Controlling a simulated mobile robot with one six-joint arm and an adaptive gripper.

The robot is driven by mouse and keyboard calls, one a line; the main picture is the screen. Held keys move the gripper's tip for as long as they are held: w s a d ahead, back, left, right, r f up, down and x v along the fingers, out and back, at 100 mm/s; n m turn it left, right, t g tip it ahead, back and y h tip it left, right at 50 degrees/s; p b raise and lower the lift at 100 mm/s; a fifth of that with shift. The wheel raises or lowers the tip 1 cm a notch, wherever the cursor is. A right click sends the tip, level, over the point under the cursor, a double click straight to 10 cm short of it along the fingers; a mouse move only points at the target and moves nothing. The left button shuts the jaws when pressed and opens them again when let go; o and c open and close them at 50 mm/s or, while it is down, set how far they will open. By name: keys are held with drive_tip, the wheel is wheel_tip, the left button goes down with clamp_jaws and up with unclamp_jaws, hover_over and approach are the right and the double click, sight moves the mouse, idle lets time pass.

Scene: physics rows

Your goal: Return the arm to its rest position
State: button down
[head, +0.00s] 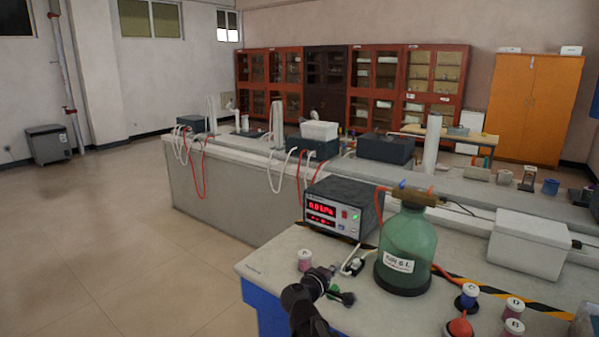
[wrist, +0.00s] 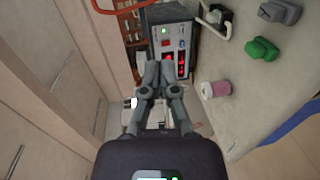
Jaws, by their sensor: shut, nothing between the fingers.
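My gripper (wrist: 160,78) shows in the wrist view with its two grey fingers together and nothing between them. It is in the air, pointing toward the power supply with red digits (wrist: 178,55). Part of my dark arm shows at the bottom of the head view, in front of the near bench's front left corner. The gripper's fingers are hard to make out there.
On the near bench (head: 275,262) stand a power supply (head: 340,208), a green bottle (head: 407,250), a pink-filled jar (head: 305,260) and several small jars at the right. A white box (head: 528,244) stands behind. The floor (head: 110,230) at the left is clear.

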drive_tip(key=s+d+f+m+g+y+b, duration=0.2)
drive_tip(key=s+d+f+m+g+b, duration=0.25)
drive_tip(key=f, duration=0.55)
drive_tip(key=s+d+f+m+g+y+b, duration=0.2)
drive_tip(key=s+d+f+m+g, duration=0.25)
drive_tip(key=s+f, duration=0.4)
drive_tip(key=s+a+f+m+g+y+b, duration=0.1)
drive_tip(key=s+a+f+g+y+b, duration=0.2)
drive_tip(key=s+f+y, duration=0.35)
wheel_tip(320, 180, up, 15)
drive_tip(key=w+g+p, duration=0.1)
drive_tip(key=p, duration=1.5)
drive_tip(key=shift+d+h, duration=0.3)
drive_tip(key=shift+h, duration=0.05)
drive_tip(key=shift+r, duration=0.1)
drive_tip(key=shift+s, duration=0.1)
idle(0.6)
